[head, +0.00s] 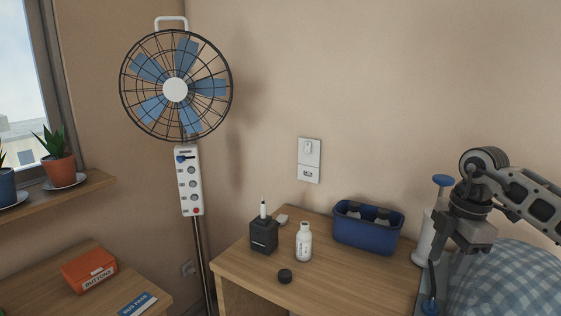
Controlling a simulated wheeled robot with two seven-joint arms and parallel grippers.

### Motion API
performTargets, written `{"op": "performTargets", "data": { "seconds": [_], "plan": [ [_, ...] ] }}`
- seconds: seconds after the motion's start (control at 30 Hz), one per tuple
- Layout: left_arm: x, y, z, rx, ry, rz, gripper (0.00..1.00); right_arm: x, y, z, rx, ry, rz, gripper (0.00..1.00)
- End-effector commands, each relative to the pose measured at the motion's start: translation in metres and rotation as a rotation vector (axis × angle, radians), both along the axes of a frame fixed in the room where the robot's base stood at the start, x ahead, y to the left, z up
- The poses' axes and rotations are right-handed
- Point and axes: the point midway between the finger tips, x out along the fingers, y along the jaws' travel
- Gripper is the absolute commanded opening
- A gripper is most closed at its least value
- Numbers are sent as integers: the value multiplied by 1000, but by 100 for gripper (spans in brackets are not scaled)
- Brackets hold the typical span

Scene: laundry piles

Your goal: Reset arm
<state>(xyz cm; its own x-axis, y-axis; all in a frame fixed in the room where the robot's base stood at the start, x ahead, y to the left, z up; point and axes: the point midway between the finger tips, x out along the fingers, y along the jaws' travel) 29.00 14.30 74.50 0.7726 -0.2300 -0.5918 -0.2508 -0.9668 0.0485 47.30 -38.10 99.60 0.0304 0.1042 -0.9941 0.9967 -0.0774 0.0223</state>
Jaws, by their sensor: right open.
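My right gripper (455,262) hangs at the right of the head view, its arm coming in from the right edge. It is open, with nothing seen between its fingers. It is beside the right end of the wooden table (240,268), near a checked blue cushion or bedding (510,285). Its fingertips are hard to make out against the things behind. My left gripper is not in view.
A standing fan (175,89) is behind left. An orange box (90,270) lies on another surface, lower left.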

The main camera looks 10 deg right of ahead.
Motion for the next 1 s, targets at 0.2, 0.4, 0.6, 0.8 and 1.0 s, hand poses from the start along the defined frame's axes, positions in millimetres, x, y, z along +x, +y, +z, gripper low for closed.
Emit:
{"op": "performTargets", "data": {
  "seconds": [0.2,0.4,0.6,0.8,1.0],
  "plan": [
    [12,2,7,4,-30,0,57,3,65,-33,192,-48,200,49],
    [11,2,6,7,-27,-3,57,-5,149,-60,475,-141,398,49],
    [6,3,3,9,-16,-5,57,-41,285,-63,1064,-427,492,49],
    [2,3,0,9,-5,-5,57,-46,321,-44,1439,-845,-8,49],
    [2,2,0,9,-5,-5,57,-65,268,-127,1197,-912,-757,49]
  ]
}}
